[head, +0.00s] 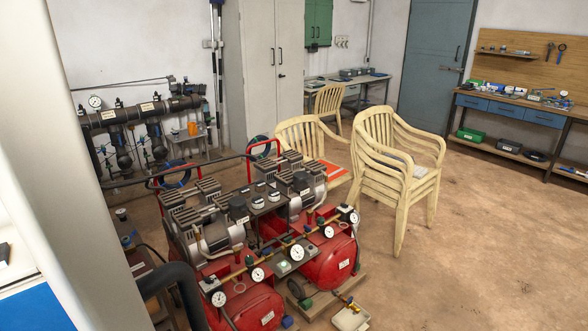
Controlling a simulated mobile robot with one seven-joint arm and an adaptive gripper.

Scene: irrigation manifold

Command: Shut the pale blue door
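A blue-grey door (433,75) stands at the back of the room, right of the middle in the head view. It is the only bluish door I see. It has a dark handle and a bolt-like fitting near its right edge. From this distance I cannot tell whether it is fully shut or ajar. Its lower part is partly behind the chairs. My gripper is not in view.
Red compressors (330,262) fill the middle foreground. Stacked cream chairs (425,185) stand between them and the door. A workbench (505,120) lines the right wall. A grey cabinet (262,70) stands at back left. Floor at right (490,240) is clear.

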